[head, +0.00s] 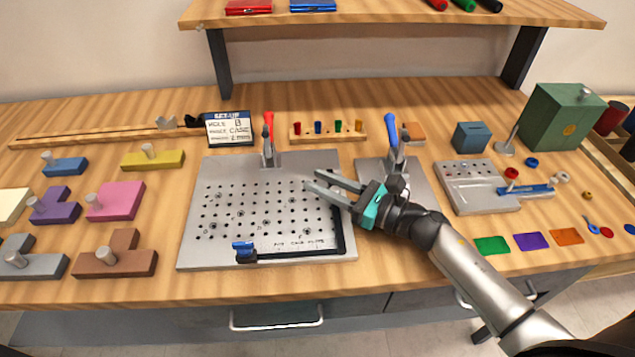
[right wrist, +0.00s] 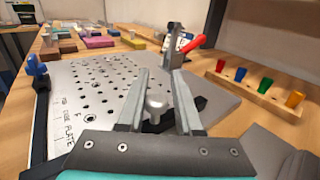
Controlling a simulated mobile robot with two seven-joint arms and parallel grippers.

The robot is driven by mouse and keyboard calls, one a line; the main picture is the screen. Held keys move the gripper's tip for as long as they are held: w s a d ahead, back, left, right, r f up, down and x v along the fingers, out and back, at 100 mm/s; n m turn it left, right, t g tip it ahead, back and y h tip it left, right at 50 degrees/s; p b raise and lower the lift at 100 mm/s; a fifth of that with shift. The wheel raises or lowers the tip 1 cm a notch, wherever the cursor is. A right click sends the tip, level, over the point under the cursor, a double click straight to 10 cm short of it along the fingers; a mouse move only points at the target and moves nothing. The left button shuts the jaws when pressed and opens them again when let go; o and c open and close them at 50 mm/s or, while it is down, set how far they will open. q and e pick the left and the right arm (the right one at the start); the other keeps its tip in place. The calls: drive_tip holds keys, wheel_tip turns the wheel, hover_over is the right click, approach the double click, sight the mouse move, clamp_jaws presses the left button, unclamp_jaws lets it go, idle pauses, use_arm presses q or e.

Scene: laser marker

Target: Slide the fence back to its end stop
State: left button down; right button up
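A perforated metal plate (head: 265,165) lies on the bench. A black L-shaped bar (head: 341,238) runs along its front and right edges; I take it to be the fence. A blue clamp piece (head: 244,250) sits at the bar's front left end. My right gripper (head: 312,181) is open over the plate's right side. In the right wrist view a pale metal knob (right wrist: 156,104) with a dark part below it shows between the open fingers (right wrist: 158,80); whether they touch it I cannot tell. My left gripper is not in view.
A red-handled clamp (head: 269,145) stands at the plate's back edge, and a blue-handled one (head: 394,145) stands on a smaller plate to the right. A peg rack (head: 328,131) is behind. Coloured knobbed blocks (head: 115,201) lie at left.

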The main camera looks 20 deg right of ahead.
drive_tip(key=shift+o, duration=1.4)
drive_tip(key=shift+d, duration=0.1)
drive_tip(key=shift+o, duration=0.3)
drive_tip(key=v, duration=1.5)
drive_tip(key=shift+s+b, duration=0.15)
drive_tip(key=shift+b, duration=0.2)
